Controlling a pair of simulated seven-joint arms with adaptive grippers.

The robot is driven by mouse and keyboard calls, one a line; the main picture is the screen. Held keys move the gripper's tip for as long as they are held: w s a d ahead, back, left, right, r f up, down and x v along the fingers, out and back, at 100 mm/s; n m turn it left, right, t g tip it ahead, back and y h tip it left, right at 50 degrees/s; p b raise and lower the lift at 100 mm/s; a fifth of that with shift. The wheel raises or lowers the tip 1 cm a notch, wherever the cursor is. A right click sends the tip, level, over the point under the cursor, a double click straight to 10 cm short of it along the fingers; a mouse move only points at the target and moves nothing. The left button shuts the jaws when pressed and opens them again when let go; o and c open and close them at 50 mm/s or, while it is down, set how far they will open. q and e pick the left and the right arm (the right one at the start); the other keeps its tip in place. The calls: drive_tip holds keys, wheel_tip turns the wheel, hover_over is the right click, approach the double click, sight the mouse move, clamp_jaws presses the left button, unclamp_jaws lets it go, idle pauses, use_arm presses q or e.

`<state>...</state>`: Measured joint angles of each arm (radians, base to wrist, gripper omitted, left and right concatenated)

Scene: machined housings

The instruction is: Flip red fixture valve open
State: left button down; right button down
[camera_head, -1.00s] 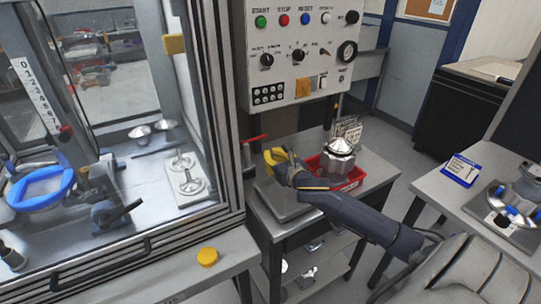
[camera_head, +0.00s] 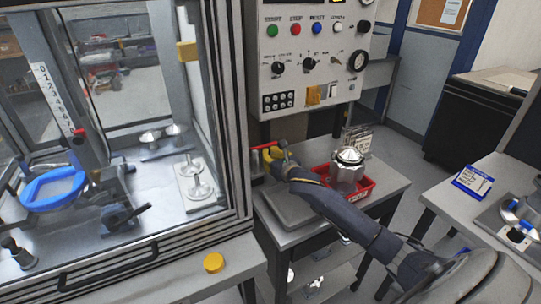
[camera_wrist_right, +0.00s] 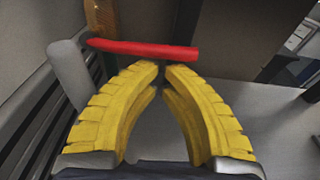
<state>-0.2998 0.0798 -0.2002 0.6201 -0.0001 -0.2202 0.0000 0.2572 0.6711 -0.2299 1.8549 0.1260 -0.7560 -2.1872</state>
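The red valve handle (camera_head: 261,147) sits low on the side of the machine frame, left of the small bench. In the right wrist view the handle (camera_wrist_right: 145,49) is a red bar lying crosswise, just beyond my fingertips. My right gripper (camera_head: 272,156) is close to the handle in the head view and partly covers it. In the right wrist view its yellow fingers (camera_wrist_right: 163,74) curve together, with their tips nearly meeting and nothing between them. Whether the tips touch the bar is hard to tell. My left gripper is out of view.
A red tray (camera_head: 366,187) with a metal housing (camera_head: 348,171) stands on the small bench, close to my right arm. The control panel (camera_head: 308,60) is above. The glazed machine frame (camera_head: 237,120) is at the left, with a yellow button (camera_head: 213,263) in front.

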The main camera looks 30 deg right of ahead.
drive_tip(key=shift+r, duration=0.1)
drive_tip(key=shift+d+r+n, duration=0.1)
drive_tip(key=shift+r+n, duration=0.05)
drive_tip(key=shift+n, duration=0.15)
